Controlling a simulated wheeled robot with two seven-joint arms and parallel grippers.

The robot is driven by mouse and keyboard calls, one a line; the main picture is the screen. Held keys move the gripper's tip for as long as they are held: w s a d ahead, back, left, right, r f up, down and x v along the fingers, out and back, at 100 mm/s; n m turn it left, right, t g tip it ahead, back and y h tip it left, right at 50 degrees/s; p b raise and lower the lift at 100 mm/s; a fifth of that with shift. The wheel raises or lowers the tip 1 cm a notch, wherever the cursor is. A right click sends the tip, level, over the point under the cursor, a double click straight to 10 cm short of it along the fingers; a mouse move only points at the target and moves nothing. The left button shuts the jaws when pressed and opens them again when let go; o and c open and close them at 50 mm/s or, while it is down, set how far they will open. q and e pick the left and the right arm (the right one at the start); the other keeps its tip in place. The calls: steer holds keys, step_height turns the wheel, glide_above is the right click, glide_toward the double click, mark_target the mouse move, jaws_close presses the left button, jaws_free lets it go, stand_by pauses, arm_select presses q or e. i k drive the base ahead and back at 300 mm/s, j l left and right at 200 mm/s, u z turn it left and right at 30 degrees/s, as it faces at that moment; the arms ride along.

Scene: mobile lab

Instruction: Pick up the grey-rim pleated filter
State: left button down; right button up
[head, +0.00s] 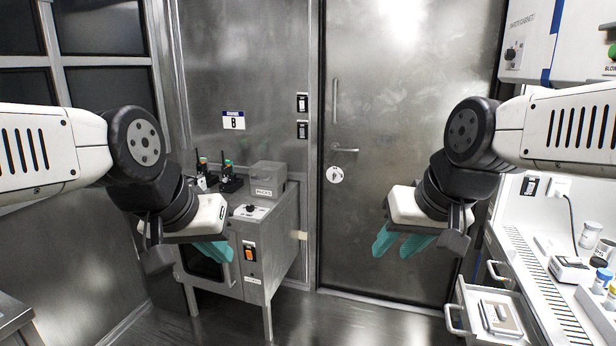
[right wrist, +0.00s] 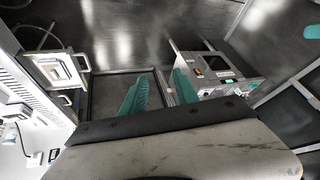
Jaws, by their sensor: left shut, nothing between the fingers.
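A flat, squarish pale item with a grey rim (head: 500,318) lies in an open drawer at the lower right of the head view. It also shows in the right wrist view (right wrist: 61,71), at the left. It may be the grey-rim pleated filter, but I cannot make out pleats. My left gripper (head: 214,252) has teal fingers and is shut and empty, in front of the grey cabinet. My right gripper (head: 400,244) is open and empty in front of the metal door, up and to the left of the drawer. Its two teal fingers stand apart in the right wrist view (right wrist: 160,92).
The open drawer (head: 459,318) juts out below a white bench (head: 545,300) holding jars and a small device. A grey cabinet (head: 273,245) on legs carries a box and radios. The closed door (head: 400,150) is behind. Floor is clear between cabinet and drawer.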

mark_target(499, 318)
steer(key=z, duration=1.3)
steer(key=i+j+z, duration=0.25)
steer(key=z, duration=0.25)
steer(key=i+j+z, duration=0.2)
steer(key=j+z, duration=0.3)
steer(key=i+l, duration=0.1)
steer(key=i, duration=0.4)
